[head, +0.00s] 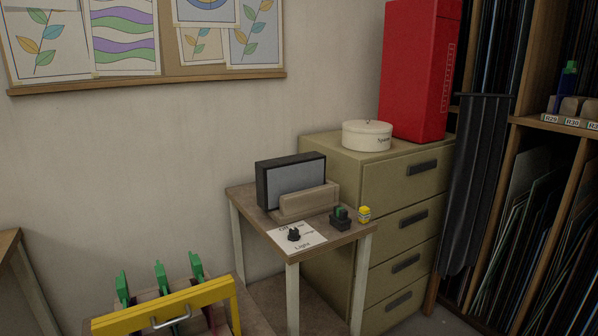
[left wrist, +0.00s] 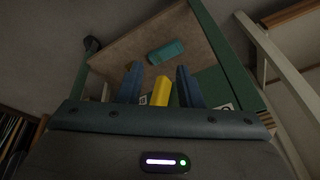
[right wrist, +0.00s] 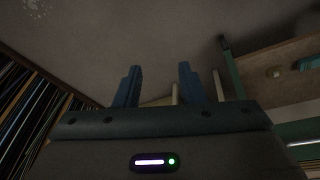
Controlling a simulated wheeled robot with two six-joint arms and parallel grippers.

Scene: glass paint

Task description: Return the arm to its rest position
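My left gripper (left wrist: 159,72) shows in the left wrist view with its two blue fingers apart. A yellow thing (left wrist: 160,91) appears between them in the picture, with gaps on both sides, and I cannot tell how far off it is. My right gripper (right wrist: 160,72) shows in the right wrist view with its fingers apart and nothing between them but grey floor and thin pale posts behind. Neither arm nor gripper is in the head view.
A small table (head: 345,238) holds a dark panel (head: 292,180) and small items. A drawer cabinet (head: 400,180) stands behind it. A yellow-handled carrier (head: 165,309) with green-topped things is at the lower left. Shelving (head: 547,157) stands at the right.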

